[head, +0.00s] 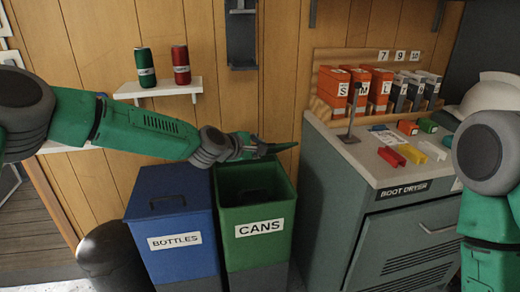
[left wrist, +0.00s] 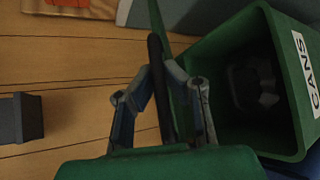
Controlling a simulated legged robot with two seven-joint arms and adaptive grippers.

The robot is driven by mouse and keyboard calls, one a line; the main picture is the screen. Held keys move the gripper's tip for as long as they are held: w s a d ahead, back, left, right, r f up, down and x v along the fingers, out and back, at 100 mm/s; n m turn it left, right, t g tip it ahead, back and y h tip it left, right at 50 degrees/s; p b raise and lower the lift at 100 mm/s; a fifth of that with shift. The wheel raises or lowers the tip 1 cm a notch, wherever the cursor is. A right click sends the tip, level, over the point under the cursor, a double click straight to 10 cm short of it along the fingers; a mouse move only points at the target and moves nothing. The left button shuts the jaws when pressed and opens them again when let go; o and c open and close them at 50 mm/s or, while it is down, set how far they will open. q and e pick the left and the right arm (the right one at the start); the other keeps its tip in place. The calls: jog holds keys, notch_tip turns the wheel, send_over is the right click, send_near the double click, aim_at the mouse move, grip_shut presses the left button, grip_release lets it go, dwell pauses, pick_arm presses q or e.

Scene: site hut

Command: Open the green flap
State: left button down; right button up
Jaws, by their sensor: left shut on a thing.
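The green bin (head: 255,225) labelled CANS stands beside the blue bin, and its inside is visible from above. Its green flap (head: 282,147) is raised at the back of the opening, seen nearly edge-on. My left gripper (head: 250,148) is above the bin's back edge. In the left wrist view, its fingers (left wrist: 160,98) are shut on the flap's dark handle (left wrist: 155,60), with the green flap (left wrist: 176,60) next to it. The open bin (left wrist: 285,145) shows there too, with a dark grey shape inside that I cannot identify. My right gripper is out of view.
The blue bin (head: 175,240) labelled BOTTLES has its lid shut. The boot dryer cabinet (head: 385,200) stands close on the right, with coloured items on top. A wall shelf (head: 160,90) holds a green can (head: 145,67) and a red can (head: 181,65).

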pick_arm(q)
jog(key=c, duration=1.6)
grip_release()
jog(key=shift+s+d+r, duration=0.1)
jog(key=shift+r, duration=0.05)
jog(key=v, duration=1.2)
